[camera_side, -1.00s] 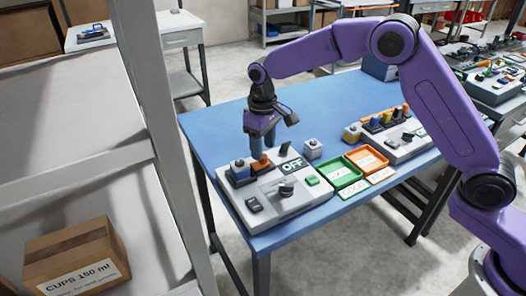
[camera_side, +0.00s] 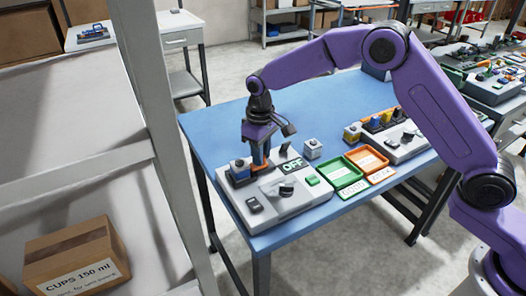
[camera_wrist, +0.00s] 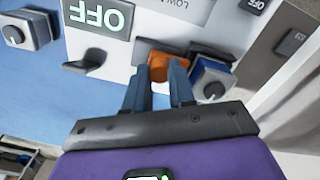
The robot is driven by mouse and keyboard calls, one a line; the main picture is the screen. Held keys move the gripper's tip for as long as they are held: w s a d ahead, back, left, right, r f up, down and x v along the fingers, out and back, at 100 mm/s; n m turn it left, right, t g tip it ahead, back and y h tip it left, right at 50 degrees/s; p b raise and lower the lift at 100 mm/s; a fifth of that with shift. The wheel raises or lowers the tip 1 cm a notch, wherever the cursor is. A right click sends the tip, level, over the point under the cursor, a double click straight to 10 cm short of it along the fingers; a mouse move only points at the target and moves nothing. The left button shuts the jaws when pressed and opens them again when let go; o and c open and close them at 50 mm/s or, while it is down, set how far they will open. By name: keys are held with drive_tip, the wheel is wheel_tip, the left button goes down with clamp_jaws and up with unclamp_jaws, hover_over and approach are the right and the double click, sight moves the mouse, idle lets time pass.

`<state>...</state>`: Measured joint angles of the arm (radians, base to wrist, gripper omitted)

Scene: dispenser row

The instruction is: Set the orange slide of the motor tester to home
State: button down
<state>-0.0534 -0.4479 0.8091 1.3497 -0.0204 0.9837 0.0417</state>
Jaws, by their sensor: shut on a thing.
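The motor tester (camera_side: 285,205) is a light grey box on the near left part of the blue table, with a sign reading OFF (camera_side: 292,164). Its orange slide (camera_side: 257,160) stands near the back left of the box. My gripper (camera_side: 259,152) points down over it. In the wrist view my gripper (camera_wrist: 160,82) has its two blue-grey fingers on either side of the orange slide (camera_wrist: 170,65), shut on it. The fingers hide part of the slide. A blue block with a knob (camera_wrist: 212,80) sits close beside the slide.
A green tray (camera_side: 342,174) and an orange tray (camera_side: 367,159) lie right of the tester. A small grey block with a knob (camera_side: 312,148) stands behind it. Another device (camera_side: 392,140) stands further right. The table's back left is clear.

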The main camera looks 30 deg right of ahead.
drive_tip(key=shift+a, duration=0.65)
drive_tip(key=c, duration=0.9)
unclamp_jaws()
drive_tip(key=shift+c, duration=0.2)
drive_tip(key=shift+a, duration=0.1)
drive_tip(key=shift+s, duration=0.1)
